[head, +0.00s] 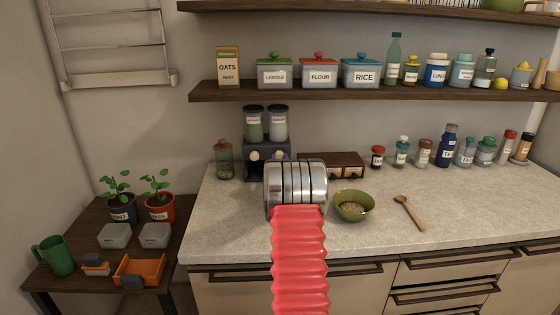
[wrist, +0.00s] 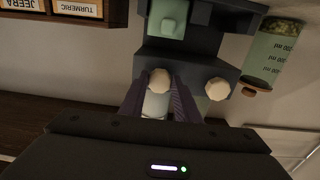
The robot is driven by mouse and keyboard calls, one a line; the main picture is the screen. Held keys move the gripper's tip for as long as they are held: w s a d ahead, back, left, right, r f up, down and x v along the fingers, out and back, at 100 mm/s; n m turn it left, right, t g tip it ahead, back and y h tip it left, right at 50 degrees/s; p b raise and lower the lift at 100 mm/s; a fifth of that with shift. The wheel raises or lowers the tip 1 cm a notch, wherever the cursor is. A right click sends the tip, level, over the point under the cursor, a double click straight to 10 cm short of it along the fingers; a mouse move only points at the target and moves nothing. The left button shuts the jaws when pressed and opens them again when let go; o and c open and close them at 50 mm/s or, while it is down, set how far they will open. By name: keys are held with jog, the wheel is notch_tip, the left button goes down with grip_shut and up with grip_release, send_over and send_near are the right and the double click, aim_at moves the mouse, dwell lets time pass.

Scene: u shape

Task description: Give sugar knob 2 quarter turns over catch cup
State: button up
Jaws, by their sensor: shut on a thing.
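In the wrist view, which is upside down, my gripper (wrist: 159,95) is shut on the pale sugar knob (wrist: 159,79). The other pale knob (wrist: 217,88) is free beside it. A green catch cup (wrist: 168,18) stands on the dispenser's base, in line with the held knob; its contents are not visible. In the head view my arm hides the gripper and the cup.
A spice drawer box (head: 346,160) stands right of the dispenser, and a brown-green jar (head: 224,160) stands left. A green bowl (head: 353,206) and a wooden spoon (head: 409,211) lie in front to the right. A shelf (head: 220,93) runs above the dispenser.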

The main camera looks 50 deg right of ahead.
jog(key=shift+c, duration=0.5)
jog(key=shift+m, duration=0.3)
jog(key=shift+m, duration=0.6)
jog(key=o, duration=1)
jog(key=shift+o, duration=0.2)
jog(key=shift+s+a, duration=0.1)
jog(key=v, duration=1.3)
jog(key=shift+s+a, duration=0.2)
